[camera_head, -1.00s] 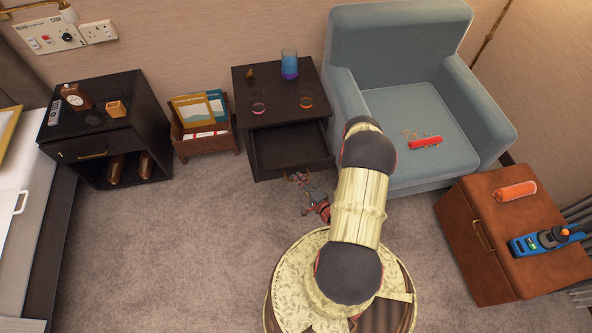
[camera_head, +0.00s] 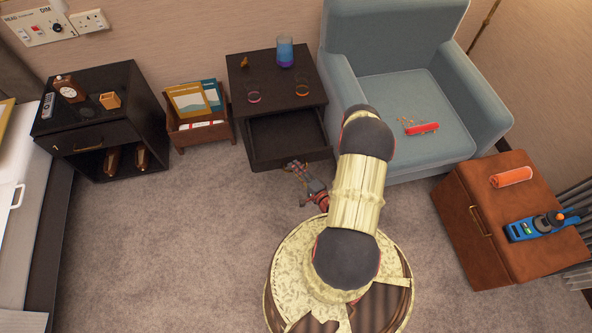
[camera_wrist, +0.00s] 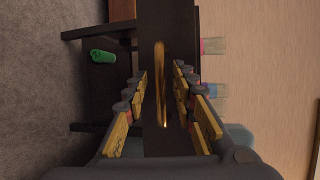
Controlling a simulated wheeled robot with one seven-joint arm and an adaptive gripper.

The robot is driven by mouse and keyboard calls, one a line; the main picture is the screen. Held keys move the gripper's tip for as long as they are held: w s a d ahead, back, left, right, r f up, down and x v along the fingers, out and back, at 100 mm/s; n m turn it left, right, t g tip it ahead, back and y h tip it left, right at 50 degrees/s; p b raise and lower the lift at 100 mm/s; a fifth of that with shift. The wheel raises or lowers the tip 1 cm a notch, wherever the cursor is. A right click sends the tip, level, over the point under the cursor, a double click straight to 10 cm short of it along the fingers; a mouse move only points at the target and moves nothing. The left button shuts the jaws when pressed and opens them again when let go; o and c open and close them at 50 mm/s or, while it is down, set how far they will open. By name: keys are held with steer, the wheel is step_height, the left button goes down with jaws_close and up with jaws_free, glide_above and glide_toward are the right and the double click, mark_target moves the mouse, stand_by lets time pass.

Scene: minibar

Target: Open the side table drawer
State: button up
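The dark side table (camera_head: 268,88) stands left of the armchair, with glasses on its top. Its drawer (camera_head: 290,130) appears pulled out toward me, with an empty dark inside showing below the tabletop. My gripper (camera_head: 292,168) is low at the drawer's front edge, partly hidden by my arm. In the wrist view, turned sideways, the drawer front (camera_wrist: 165,22) carries a brass handle (camera_wrist: 161,100). My gripper (camera_wrist: 162,72) is open, its fingers on either side of the handle with gaps visible; I cannot tell whether either finger touches it.
An armchair (camera_head: 400,95) stands close on the right, and a magazine rack (camera_head: 203,133) on the left. A dark cabinet (camera_head: 95,137) is farther left, a brown cabinet (camera_head: 487,225) at right. A green cylinder (camera_wrist: 102,56) shows beneath the drawer. Carpet in front is clear.

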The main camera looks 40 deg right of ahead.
steer(key=v, duration=1.2)
stand_by(0.3)
stand_by(0.5)
